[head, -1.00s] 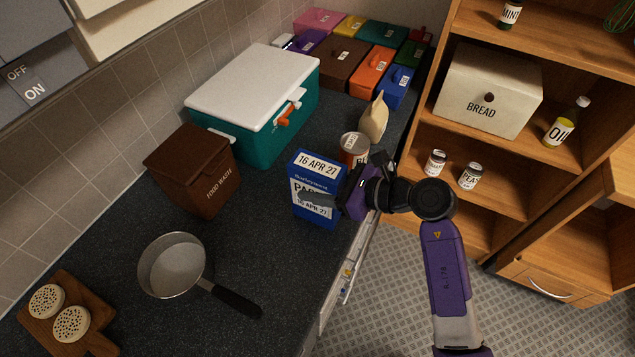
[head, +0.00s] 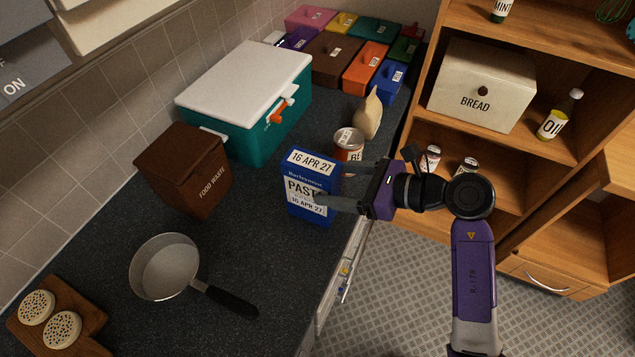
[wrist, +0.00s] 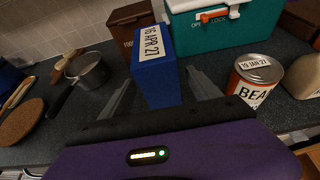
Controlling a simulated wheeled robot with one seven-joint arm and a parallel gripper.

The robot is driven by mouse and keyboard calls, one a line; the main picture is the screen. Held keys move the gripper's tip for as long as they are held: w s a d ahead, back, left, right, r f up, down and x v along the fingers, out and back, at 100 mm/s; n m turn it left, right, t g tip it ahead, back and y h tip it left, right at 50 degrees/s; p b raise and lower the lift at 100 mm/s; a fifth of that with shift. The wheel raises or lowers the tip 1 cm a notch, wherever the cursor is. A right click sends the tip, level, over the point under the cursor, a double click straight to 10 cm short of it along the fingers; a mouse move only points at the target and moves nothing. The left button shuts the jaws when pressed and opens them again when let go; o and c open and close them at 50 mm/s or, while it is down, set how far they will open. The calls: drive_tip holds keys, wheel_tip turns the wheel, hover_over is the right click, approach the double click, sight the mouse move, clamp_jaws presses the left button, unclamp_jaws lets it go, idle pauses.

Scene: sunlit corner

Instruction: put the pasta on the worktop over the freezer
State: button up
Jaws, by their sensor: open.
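The blue pasta box (head: 312,185) stands upright on the dark speckled worktop (head: 255,235), near its front edge. It also shows in the wrist view (wrist: 157,80). My gripper (head: 333,184) is open and reaches in from the right. In the head view one finger overlaps the box's labelled face and the other is towards its far side. In the wrist view (wrist: 158,80) the box appears between the two spread fingers. I cannot tell whether either finger touches it. I cannot make out which unit below is the freezer.
A can (head: 348,145) stands close behind the box, with a tan bag (head: 368,113) beyond. A teal cooler (head: 245,105), a food waste bin (head: 185,170) and a saucepan (head: 165,268) occupy the worktop's left. A wooden shelf unit (head: 485,165) stands to the right.

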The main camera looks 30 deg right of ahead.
drive_tip(key=b+v, duration=0.1)
drive_tip(key=v, duration=0.5)
idle(0.5)
drive_tip(key=s+a+r+m+t+y+b, duration=0.1)
drive_tip(key=s+a+r+m+t, duration=0.15)
drive_tip(key=r+m+t, duration=0.5)
drive_tip(key=s+a+r+m+t, duration=0.1)
drive_tip(key=s+r+m+t, duration=0.25)
drive_tip(key=r+m, duration=0.6)
drive_tip(key=s+a+f+m+g+h+b, duration=0.1)
drive_tip(key=s+f+m+g+h, duration=0.2)
drive_tip(key=s+f+m, duration=0.7)
drive_tip(key=s+a+f+m+g+h+b, duration=0.2)
drive_tip(key=s+f+m+g+h, duration=0.2)
drive_tip(key=s+f+m, duration=0.6)
wheel_tip(320, 180, down, 4)
drive_tip(key=m+h, duration=0.1)
drive_tip(key=m, duration=0.5)
drive_tip(key=shift+h, duration=0.4)
